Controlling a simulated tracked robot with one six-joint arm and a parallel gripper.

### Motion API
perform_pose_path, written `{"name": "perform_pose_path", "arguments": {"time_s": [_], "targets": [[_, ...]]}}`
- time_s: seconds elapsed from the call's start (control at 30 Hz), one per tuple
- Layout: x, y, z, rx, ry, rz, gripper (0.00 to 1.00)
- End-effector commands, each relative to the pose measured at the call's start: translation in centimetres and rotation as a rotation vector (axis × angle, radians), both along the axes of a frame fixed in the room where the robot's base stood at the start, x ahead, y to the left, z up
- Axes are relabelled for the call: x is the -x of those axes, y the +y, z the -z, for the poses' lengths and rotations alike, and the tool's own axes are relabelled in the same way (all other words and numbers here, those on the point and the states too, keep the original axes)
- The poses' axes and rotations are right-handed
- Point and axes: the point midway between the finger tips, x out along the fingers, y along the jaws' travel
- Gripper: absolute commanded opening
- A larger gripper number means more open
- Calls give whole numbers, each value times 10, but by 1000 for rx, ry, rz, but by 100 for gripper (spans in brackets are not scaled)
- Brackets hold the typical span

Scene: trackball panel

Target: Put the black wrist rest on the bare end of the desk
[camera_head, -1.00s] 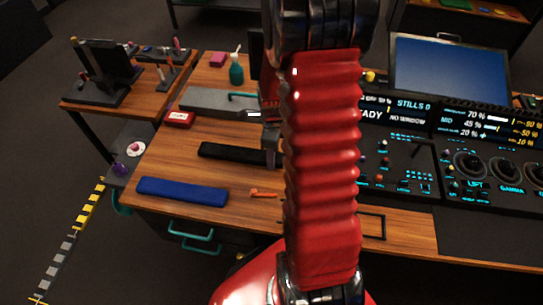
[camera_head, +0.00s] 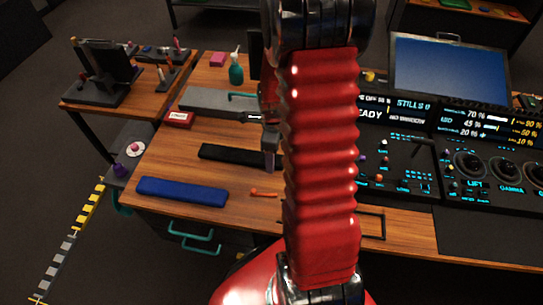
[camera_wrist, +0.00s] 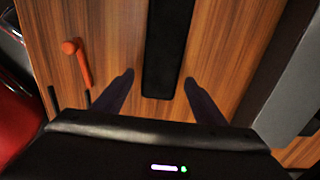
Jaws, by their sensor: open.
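The black wrist rest (camera_head: 236,154) lies flat on the wooden desk (camera_head: 160,164), behind the blue wrist rest (camera_head: 182,191). Its right end is near my gripper (camera_head: 270,158), and my arm hides what lies further right. In the wrist view the black wrist rest (camera_wrist: 166,48) runs lengthwise up the middle of the picture. My gripper (camera_wrist: 157,83) is open there, with one finger on each side of the rest's near end and gaps between fingers and rest. The fingers hold nothing.
An orange tool (camera_head: 263,193) lies in front of the rest, also in the wrist view (camera_wrist: 77,63). A grey case (camera_head: 215,101), a red box (camera_head: 179,119) and a green spray bottle (camera_head: 236,70) stand behind. The control panel (camera_head: 400,165) fills the right.

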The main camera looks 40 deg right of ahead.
Motion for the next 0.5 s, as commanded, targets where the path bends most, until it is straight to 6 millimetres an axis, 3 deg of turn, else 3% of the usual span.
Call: {"name": "perform_pose_path", "arguments": {"time_s": [0.17,0.5], "targets": [[-1,0,-15,2,-3,0,65],[-1,-1,-65,2,-5,0,65]]}}
